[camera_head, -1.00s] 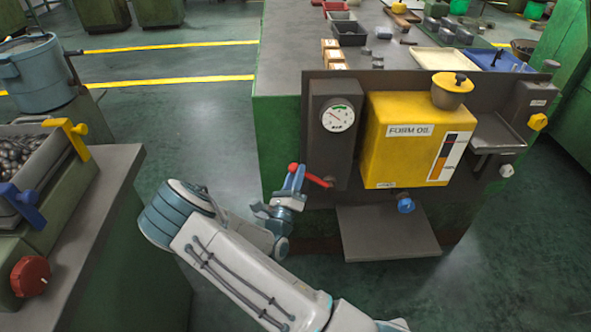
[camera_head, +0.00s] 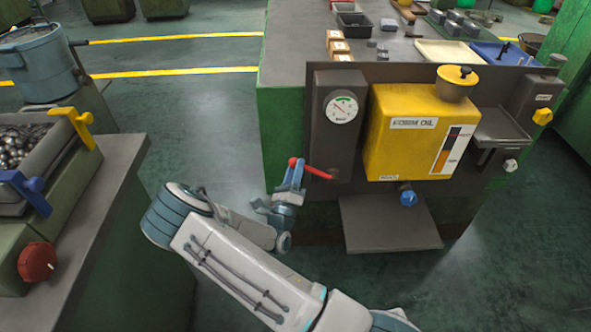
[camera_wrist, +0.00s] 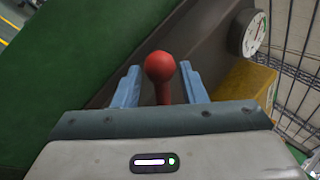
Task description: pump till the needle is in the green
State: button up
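The round white gauge (camera_head: 342,109) is on the dark panel left of the yellow oil tank (camera_head: 416,143). A green band shows at its upper part; the needle is too small to read surely. Below the gauge, the red pump lever (camera_head: 318,173) slants up leftward to its ball knob. My gripper (camera_head: 293,170) is at the lever's knob end. In the wrist view, the red knob (camera_wrist: 160,66) is between my two blue fingers (camera_wrist: 160,88), with gaps beside the lever's shaft. The fingers are open around it. The gauge also shows at upper right (camera_wrist: 254,34).
A blue knob (camera_head: 408,198) is under the tank, above a grey shelf (camera_head: 390,225). A yellow knob (camera_head: 542,116) and a white knob (camera_head: 511,165) are on the right. A bench with a red knob (camera_head: 37,261) stands at left. Clear floor lies between.

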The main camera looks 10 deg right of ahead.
jog(key=shift+d, duration=0.1)
jog(key=v, duration=1.4)
jog(key=shift+w, duration=0.15)
dwell(0.4)
